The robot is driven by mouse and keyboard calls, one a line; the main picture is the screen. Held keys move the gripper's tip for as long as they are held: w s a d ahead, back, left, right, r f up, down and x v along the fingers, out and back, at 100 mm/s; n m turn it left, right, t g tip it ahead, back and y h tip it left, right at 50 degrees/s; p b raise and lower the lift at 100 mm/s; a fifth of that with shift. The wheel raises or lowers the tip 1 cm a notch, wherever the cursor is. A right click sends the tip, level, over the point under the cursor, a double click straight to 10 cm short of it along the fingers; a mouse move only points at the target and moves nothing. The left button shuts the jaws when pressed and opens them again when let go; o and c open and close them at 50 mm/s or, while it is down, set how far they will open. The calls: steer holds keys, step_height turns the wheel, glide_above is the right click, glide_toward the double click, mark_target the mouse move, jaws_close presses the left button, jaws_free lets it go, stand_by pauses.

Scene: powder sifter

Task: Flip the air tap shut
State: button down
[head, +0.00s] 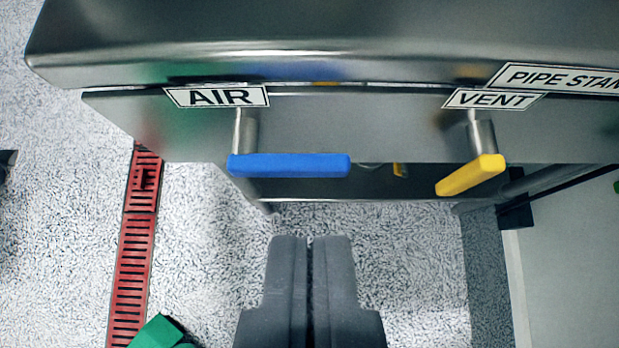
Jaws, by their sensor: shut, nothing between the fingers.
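The air tap has a blue lever handle (290,166) on a short metal stem under the AIR label (217,96). The handle lies level across the picture, pointing right from its stem. My gripper (311,240) is shut and empty. It shows below the blue handle in the picture, apart from it, with its fingertips pointing up toward it. The whole blue handle is visible.
A yellow handle (470,175) under the VENT label (493,99) sits to the right, slanting down to the left. A steel panel edge (350,65) overhangs both. A red floor grating (136,250) and a green object (160,332) are at lower left. Speckled floor is clear around my gripper.

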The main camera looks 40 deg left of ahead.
steer(key=b, duration=0.3)
glide_above(310, 176)
steer(key=s, duration=0.1)
step_height(310, 176, down, 7)
steer(key=shift+d+f+b, duration=0.15)
steer(key=shift+d+f, duration=0.05)
steer(key=shift+f, duration=0.45)
steer(key=shift+d+f+b, duration=0.15)
steer(key=shift+f, duration=1.25)
